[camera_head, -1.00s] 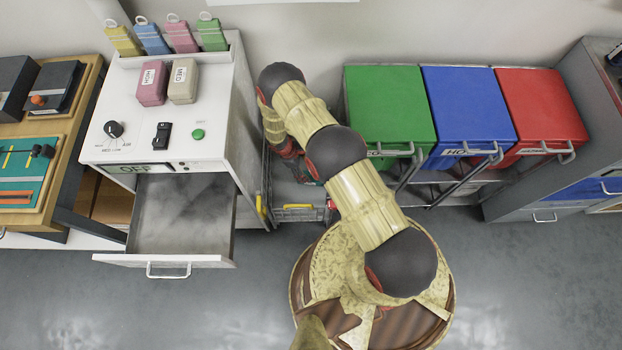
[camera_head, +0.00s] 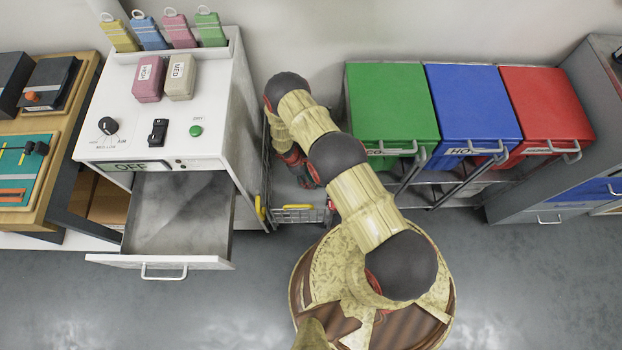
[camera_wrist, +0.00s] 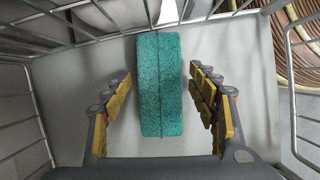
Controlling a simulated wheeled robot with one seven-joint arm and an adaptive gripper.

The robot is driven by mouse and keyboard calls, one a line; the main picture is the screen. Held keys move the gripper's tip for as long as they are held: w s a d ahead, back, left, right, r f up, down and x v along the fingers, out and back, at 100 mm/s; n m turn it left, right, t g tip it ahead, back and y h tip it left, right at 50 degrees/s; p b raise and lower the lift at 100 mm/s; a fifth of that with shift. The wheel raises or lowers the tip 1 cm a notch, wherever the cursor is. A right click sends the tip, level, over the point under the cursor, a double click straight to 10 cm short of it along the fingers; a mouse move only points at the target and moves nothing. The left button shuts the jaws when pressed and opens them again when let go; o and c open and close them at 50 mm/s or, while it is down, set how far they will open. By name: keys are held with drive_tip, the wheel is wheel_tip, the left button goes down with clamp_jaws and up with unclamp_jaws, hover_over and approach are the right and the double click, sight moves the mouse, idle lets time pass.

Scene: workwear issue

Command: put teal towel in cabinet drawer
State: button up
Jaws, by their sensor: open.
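The teal towel (camera_wrist: 160,85) lies folded, with a dark band along its length, on the floor of a wire cart (camera_wrist: 60,130) in the wrist view. My gripper (camera_wrist: 165,100) is open, its yellow-padded fingers on either side of the towel with gaps to both. In the head view my arm hides the towel and most of the gripper. The cabinet drawer (camera_head: 178,215) is pulled open at the left and looks empty. Its white front has a metal handle (camera_head: 164,272).
The white cabinet (camera_head: 240,140) stands left of the wire cart (camera_head: 300,213). Green (camera_head: 390,105), blue (camera_head: 470,105) and red (camera_head: 545,105) bins sit on a rack to the right. Wire walls surround the gripper. Open floor (camera_head: 200,310) lies in front of the drawer.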

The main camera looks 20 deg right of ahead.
drive_tip(key=shift+f+b, duration=0.25)
drive_tip(key=shift+b, duration=0.15)
drive_tip(key=shift+c, duration=0.5)
drive_tip(key=c, duration=1.1)
drive_tip(key=shift+c, duration=0.6)
drive_tip(key=shift+r, duration=0.1)
